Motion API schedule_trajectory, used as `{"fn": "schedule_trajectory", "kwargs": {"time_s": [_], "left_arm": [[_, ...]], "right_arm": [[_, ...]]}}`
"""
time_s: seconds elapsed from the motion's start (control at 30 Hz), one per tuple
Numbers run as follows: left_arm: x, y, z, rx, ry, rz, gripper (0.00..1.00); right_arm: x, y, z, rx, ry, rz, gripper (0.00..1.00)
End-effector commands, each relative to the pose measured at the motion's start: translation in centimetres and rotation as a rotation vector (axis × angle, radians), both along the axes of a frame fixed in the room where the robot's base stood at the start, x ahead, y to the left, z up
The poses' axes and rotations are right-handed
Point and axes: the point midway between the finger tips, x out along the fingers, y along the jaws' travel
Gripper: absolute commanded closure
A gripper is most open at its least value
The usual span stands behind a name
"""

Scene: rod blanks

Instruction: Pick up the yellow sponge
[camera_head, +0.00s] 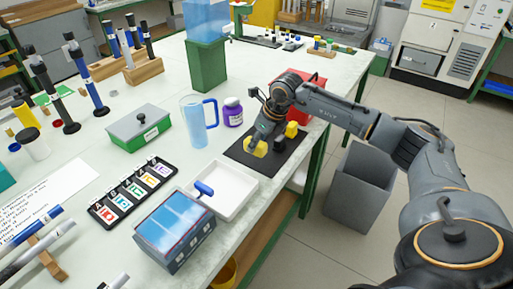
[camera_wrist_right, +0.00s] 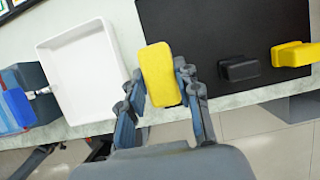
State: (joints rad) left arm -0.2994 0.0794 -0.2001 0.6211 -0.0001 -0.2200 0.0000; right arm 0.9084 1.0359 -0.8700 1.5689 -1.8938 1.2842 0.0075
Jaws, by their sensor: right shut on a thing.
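The yellow sponge (camera_head: 256,149) is in my right gripper (camera_head: 262,137), over the near left part of a black mat (camera_head: 277,165) close to the table edge. In the right wrist view the sponge (camera_wrist_right: 160,76) is a rounded yellow block between the two fingers of my right gripper (camera_wrist_right: 163,88), which is shut on it. I cannot tell whether the sponge touches the mat. A second yellow object (camera_head: 291,130) is farther along the mat; it also shows at the right of the wrist view (camera_wrist_right: 297,54). My left gripper is not in view.
A black block (camera_wrist_right: 238,68) is on the mat beside the second yellow object. A white tray (camera_head: 237,207) and a blue-topped box (camera_head: 175,228) are nearer. A grey bin (camera_head: 357,185) is on the floor.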

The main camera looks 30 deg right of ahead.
Motion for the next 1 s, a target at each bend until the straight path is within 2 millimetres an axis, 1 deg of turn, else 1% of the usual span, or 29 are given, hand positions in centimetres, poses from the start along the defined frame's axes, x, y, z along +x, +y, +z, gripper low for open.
{"fn": "schedule_trajectory", "kwargs": {"time_s": [0.03, 0.13, 0.17, 0.3, 0.4, 0.5, 0.7, 0.97, 1.0], "left_arm": [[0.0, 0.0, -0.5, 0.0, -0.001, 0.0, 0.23], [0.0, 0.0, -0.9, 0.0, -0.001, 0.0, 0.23], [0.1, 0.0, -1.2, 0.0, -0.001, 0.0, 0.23], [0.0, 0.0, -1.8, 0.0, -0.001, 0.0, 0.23], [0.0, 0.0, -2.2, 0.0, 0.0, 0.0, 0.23], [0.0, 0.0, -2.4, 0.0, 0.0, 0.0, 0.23], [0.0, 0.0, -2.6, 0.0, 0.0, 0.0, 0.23], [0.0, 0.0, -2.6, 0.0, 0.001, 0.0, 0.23], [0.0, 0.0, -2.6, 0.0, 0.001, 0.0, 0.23]], "right_arm": [[-0.8, 0.5, 1.3, -0.003, -0.009, 0.004, 0.89], [-2.7, 1.6, 3.7, -0.003, -0.007, 0.003, 0.89], [-3.4, 2.0, 3.7, -0.003, -0.006, 0.004, 0.89], [-6.1, 3.6, 5.1, -0.003, -0.005, 0.003, 0.89], [-7.6, 4.6, 5.9, -0.001, -0.005, 0.002, 0.89], [-8.8, 5.3, 6.6, -0.001, -0.005, 0.001, 0.89], [-9.9, 6.0, 7.3, 0.0, -0.003, 0.0, 0.89], [-10.0, 6.0, 7.4, 0.001, -0.003, -0.001, 0.89], [-10.0, 6.0, 7.4, 0.001, -0.003, -0.001, 0.71]]}}
